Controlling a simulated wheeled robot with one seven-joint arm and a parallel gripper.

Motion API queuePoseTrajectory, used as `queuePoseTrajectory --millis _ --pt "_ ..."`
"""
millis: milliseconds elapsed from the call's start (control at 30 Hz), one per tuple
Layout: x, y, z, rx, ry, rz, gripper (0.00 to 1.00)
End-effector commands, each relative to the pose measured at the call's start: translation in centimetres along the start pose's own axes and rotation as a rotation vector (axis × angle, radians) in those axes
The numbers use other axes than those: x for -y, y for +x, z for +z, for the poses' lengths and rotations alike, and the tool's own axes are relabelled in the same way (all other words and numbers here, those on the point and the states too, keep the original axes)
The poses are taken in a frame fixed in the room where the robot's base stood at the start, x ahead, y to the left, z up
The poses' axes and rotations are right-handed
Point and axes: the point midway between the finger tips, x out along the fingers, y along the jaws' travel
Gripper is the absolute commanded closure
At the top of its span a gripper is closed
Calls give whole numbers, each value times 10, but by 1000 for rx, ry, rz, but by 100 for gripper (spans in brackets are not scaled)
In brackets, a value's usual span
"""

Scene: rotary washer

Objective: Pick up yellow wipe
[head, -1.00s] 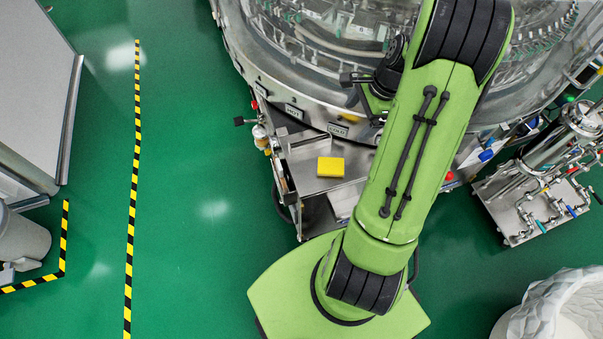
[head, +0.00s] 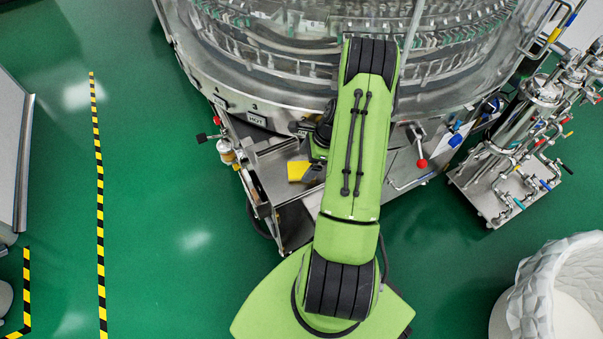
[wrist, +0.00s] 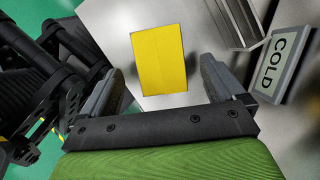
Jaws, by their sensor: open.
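The yellow wipe (head: 298,171) lies flat on a metal shelf (head: 276,188) at the front of the round washer, partly hidden by my arm in the head view. In the wrist view the wipe (wrist: 158,58) is a plain yellow rectangle just beyond my fingers. My gripper (wrist: 162,85) is open and empty, with one finger to the left and one to the right of the wipe's near end. I cannot tell how high the fingers are above the shelf. In the head view my arm hides most of the gripper.
A COLD label plate (wrist: 280,65) stands right of the wipe in the wrist view. The round washer (head: 270,112) rises behind the shelf. A red-knobbed lever (head: 420,152) is to the right. A metal pipe stand (head: 500,190) and white bin (head: 535,300) are farther right.

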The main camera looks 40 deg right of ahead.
Motion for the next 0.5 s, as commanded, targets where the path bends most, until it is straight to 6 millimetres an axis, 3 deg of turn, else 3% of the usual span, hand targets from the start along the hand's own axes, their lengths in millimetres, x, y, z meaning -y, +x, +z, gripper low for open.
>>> queuePoseTrajectory --millis 33,100,333,500 --pt "-2 16 -2 1 -1 3 4" --pt "-1 27 -2 1 -1 3 4" --pt "0 28 -1 0 0 0 6" --pt "-1 27 -1 0 -1 0 32"
